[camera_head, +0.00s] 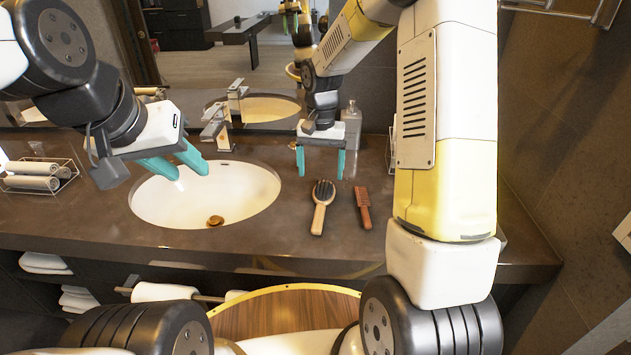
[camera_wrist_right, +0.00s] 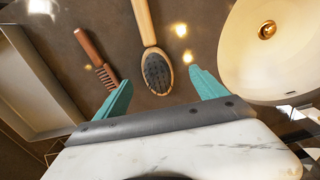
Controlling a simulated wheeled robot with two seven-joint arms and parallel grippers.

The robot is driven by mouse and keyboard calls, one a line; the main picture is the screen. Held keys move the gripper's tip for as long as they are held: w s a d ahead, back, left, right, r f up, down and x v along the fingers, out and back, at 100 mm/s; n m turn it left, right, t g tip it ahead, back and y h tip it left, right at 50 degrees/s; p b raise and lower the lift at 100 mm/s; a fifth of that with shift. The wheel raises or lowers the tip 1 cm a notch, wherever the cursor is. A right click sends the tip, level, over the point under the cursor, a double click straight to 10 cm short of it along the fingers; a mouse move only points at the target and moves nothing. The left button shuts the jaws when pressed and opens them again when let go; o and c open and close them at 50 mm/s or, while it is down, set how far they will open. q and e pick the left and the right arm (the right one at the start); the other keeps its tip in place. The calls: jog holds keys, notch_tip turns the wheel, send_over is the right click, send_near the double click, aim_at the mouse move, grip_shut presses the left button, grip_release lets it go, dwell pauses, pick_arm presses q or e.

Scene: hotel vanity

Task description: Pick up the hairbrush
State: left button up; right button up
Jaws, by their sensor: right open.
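The hairbrush (camera_head: 321,204) lies on the dark vanity counter, right of the sink, with its black bristle head away from me and its wooden handle towards me. In the right wrist view the hairbrush (camera_wrist_right: 157,70) has its bristle head close to the gap between the fingertips. My right gripper (camera_head: 321,162) is open and empty, just beyond and above the brush head; its teal fingers also show in the right wrist view (camera_wrist_right: 160,90). My left gripper (camera_head: 190,168) hangs over the sink, its teal fingers apart with nothing between them.
A reddish-brown comb (camera_head: 363,208) lies just right of the hairbrush. The white sink (camera_head: 250,195) and faucet (camera_head: 217,128) are to the left. A glass bottle (camera_head: 351,124) stands behind the right gripper. A wire rack with rolled towels (camera_head: 32,182) sits at far left.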

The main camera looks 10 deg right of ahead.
aim_at(323, 190)
jog(key=f, duration=0.5)
jog(key=s+f, duration=0.1)
jog(key=f, duration=0.1)
jog(key=shift+d+f, duration=0.25)
jog(key=shift+d, duration=0.05)
jog(key=c, duration=1.5)
jog(key=shift+r, duration=0.2)
